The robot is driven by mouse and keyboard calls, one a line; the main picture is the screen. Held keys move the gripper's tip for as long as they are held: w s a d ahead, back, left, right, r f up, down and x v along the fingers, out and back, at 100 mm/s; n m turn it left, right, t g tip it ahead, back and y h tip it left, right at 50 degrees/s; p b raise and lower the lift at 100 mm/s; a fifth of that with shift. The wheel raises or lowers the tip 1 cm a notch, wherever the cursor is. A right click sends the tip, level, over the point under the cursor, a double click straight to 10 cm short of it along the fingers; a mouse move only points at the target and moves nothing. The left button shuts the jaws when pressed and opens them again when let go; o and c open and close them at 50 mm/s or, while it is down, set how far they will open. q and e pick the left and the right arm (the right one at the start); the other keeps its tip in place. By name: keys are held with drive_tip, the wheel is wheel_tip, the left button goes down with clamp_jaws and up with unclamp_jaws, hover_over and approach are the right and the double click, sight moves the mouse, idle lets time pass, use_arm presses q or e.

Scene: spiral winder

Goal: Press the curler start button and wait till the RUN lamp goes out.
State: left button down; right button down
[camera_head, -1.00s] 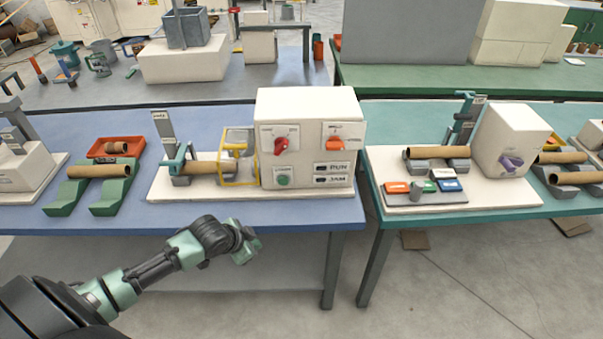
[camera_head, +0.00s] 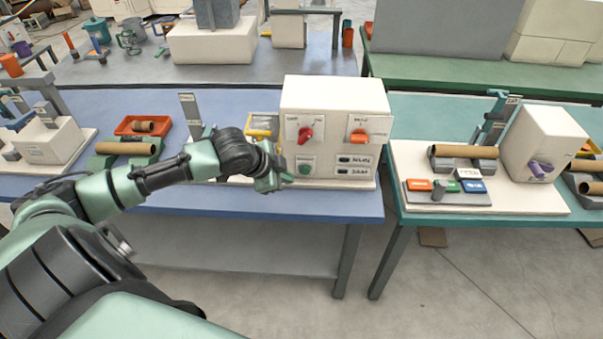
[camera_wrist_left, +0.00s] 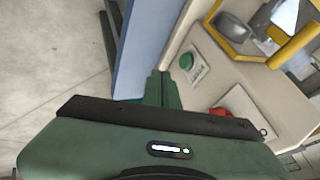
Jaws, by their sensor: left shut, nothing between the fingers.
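The curler's cream control box (camera_head: 335,97) stands on the blue table. Its green start button (camera_head: 304,166) is at the lower left of the front face and also shows in the left wrist view (camera_wrist_left: 187,61). The RUN lamp (camera_head: 344,160) at the lower right looks dark. My left gripper (camera_head: 287,179) is shut and empty, just in front of and left of the button. In the left wrist view its shut fingertips (camera_wrist_left: 160,76) point toward the panel beside the button, apart from it in the picture. Contact cannot be told. My right gripper is not in view.
A red knob (camera_head: 306,134) and an orange knob (camera_head: 358,136) are above the button and lamps. A yellow guard frame (camera_head: 262,122) is left of the box, partly hidden by my arm. A second machine (camera_head: 540,145) stands on the teal table at right.

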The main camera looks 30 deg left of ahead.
sight(305, 170)
use_arm(q)
drive_tip(key=p+x, duration=0.1)
drive_tip(key=x, duration=0.7)
drive_tip(key=shift+w+f, duration=0.15)
drive_tip(key=shift+w, duration=0.05)
drive_tip(key=shift+w+a+f+p, duration=0.1)
drive_tip(key=shift+w+a+p, duration=0.15)
drive_tip(key=shift+w, duration=0.3)
drive_tip(key=shift+w+a+f+p, duration=0.1)
drive_tip(key=shift+w+a+p, duration=0.1)
drive_tip(key=shift+w, duration=0.35)
drive_tip(key=shift+w+a+f, duration=0.15)
drive_tip(key=shift+w+a, duration=0.4)
drive_tip(key=shift+w, duration=0.25)
